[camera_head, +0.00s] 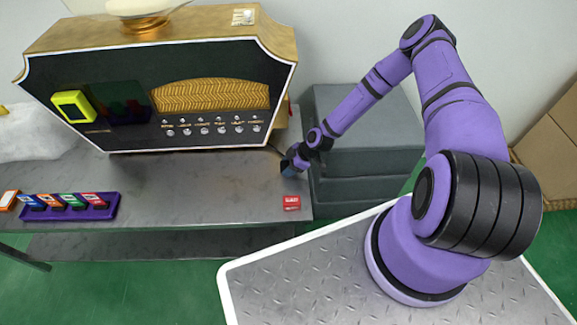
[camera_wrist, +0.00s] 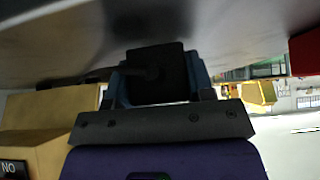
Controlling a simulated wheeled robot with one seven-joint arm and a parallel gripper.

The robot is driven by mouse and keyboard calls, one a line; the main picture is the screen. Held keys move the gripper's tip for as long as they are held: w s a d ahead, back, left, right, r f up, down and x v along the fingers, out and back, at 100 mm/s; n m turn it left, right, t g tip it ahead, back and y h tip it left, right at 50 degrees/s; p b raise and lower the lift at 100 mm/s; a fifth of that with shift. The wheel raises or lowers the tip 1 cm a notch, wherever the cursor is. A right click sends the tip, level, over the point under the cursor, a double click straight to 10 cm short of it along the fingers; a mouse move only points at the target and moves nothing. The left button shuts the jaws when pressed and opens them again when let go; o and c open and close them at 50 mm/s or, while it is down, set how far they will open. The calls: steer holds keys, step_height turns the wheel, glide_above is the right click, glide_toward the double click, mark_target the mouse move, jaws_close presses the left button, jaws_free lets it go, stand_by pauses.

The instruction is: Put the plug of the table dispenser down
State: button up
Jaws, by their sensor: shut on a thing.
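My gripper (camera_head: 287,171) is low at the right end of the metal table (camera_head: 200,190), just right of the table dispenser (camera_head: 190,90). In the wrist view, my gripper (camera_wrist: 157,88) is shut on the black plug (camera_wrist: 157,70), a dark blocky piece between the two blue-grey fingers. A thin dark cord runs from the plug toward the left. The grey tabletop is very close to the plug; I cannot tell whether they touch. In the head view the plug is hidden by my gripper. The dispenser is black-fronted with gold sides.
A small red box (camera_head: 292,202) stands on the table just in front of my gripper. A purple tray (camera_head: 68,214) with several coloured pieces is at the left. Dark grey cases (camera_head: 365,150) stand right of the table. The table's front middle is clear.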

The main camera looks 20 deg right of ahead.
steer(key=shift+s+f, duration=0.15)
steer(key=shift+f, duration=0.2)
steer(key=o, duration=0.7)
steer(key=shift+o, duration=1.1)
steer(key=shift+s+f, duration=0.1)
steer(key=shift+s, duration=0.05)
steer(key=shift+r, duration=0.4)
steer(key=v, duration=1.2)
steer(key=shift+w+r, duration=0.35)
steer(key=shift+r, duration=0.1)
